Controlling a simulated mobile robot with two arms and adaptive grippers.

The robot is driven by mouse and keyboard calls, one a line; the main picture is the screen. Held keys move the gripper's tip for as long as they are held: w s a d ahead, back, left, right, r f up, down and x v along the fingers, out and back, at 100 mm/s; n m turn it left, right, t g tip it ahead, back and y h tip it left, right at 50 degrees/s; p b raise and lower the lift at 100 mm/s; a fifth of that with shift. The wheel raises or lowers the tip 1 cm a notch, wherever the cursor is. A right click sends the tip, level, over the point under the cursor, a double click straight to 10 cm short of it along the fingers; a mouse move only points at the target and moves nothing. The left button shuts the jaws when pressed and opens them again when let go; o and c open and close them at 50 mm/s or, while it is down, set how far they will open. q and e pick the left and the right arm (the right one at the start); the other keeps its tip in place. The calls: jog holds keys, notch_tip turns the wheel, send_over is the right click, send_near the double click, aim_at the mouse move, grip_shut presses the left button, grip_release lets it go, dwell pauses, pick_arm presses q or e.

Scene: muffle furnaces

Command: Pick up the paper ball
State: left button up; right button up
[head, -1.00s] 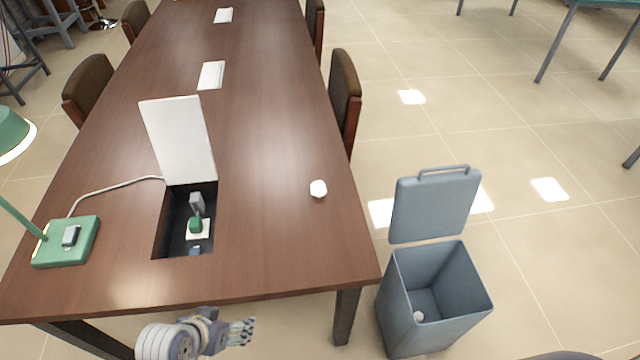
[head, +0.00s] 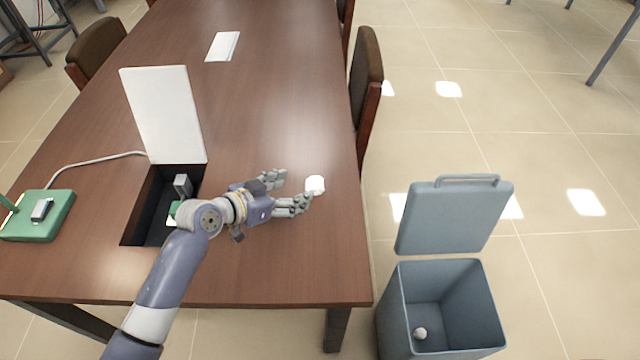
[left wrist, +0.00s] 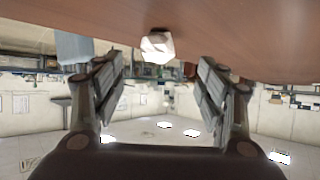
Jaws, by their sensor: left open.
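A white paper ball (head: 315,184) lies on the brown table (head: 280,265) near its right edge. My left gripper (head: 285,191) is open and reaches over the table from the left. Its fingertips are close beside the ball, and one finger overlaps the ball's lower left in the head view. In the left wrist view the ball (left wrist: 157,46) shows ahead, between and beyond the two open fingers (left wrist: 160,80). I cannot tell whether a finger touches it. My right gripper is not in view.
An open grey bin (head: 394,320) with a raised lid stands on the floor right of the table, a white ball (head: 420,333) inside. A raised white flap (head: 165,115) and a socket recess (head: 140,215) lie left of my gripper. A chair (head: 367,85) stands at the right edge.

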aim_at(314, 180)
pick_arm(q)
jog(key=x, duration=0.3)
jog(key=shift+d, duration=0.1)
jog(key=shift+w+d+f, duration=0.1)
jog(key=shift+w+d, duration=0.15)
jog(key=x, duration=0.2)
jog(key=p+x, duration=0.1)
jog(key=x, duration=0.1)
jog(key=shift+w+d+r, duration=0.1)
jog(key=shift+d+r, duration=0.05)
jog(key=shift+r, duration=0.2)
jog(key=shift+w+d+f, duration=0.2)
jog(key=shift+w+d, duration=0.05)
jog(key=c, duration=0.7)
jog(key=shift+c, duration=0.3)
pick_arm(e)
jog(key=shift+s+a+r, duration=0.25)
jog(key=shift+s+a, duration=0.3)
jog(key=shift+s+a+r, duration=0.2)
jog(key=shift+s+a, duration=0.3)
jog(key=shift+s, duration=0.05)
